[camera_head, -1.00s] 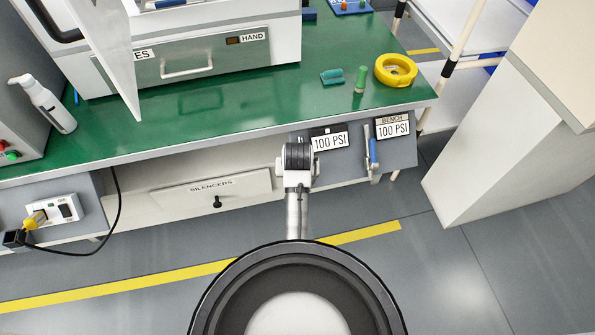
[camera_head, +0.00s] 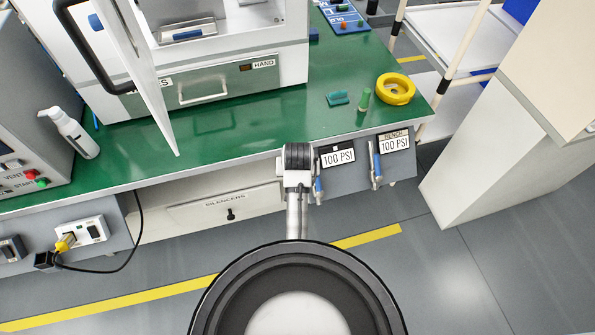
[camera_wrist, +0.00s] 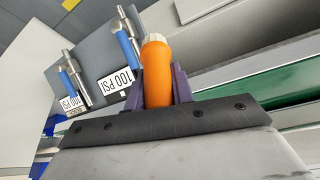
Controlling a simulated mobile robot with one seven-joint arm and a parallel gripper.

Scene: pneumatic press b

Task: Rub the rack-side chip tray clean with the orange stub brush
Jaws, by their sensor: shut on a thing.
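The stub brush (camera_wrist: 156,72) has an orange body and a pale cream end. It stands between the two dark purple fingers of my gripper (camera_wrist: 161,88) in the wrist view, and the gripper is shut on it. The pale end points away from the wrist, with nothing seen touching it. In the head view my gripper and the brush do not show; my own arm covers the lower middle. I cannot pick out the rack-side chip tray for certain in either view.
A green bench (camera_head: 240,132) carries a press (camera_head: 235,60) with its clear door swung open, a white bottle (camera_head: 70,133), a teal block (camera_head: 338,98), a green cylinder (camera_head: 365,99) and a yellow ring (camera_head: 395,89). Blue-handled valves (camera_head: 376,165) line its front. A white rack (camera_head: 455,60) stands right.

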